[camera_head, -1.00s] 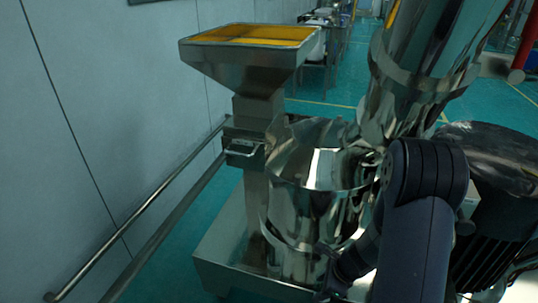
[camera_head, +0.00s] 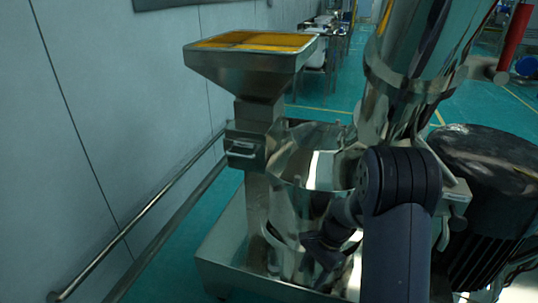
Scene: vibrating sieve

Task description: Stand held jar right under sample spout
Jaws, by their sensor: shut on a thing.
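My dark arm (camera_head: 400,190) rises from the bottom edge and bends at its joint in front of the steel machine. My gripper and the held jar do not show; they are out of sight behind my arm or below the picture. A dark shape (camera_head: 325,248) lies against the shiny steel vessel (camera_head: 310,212); I cannot tell whether it is part of my arm or a reflection. I cannot make out a sample spout in this view.
A steel hopper (camera_head: 250,68) with yellow mesh stands on a column with a handled box (camera_head: 243,150). The machine sits on a steel base (camera_head: 235,262). A rail (camera_head: 150,220) runs along the left wall. A large steel cylinder (camera_head: 415,75) and dark motor (camera_head: 490,200) fill the right.

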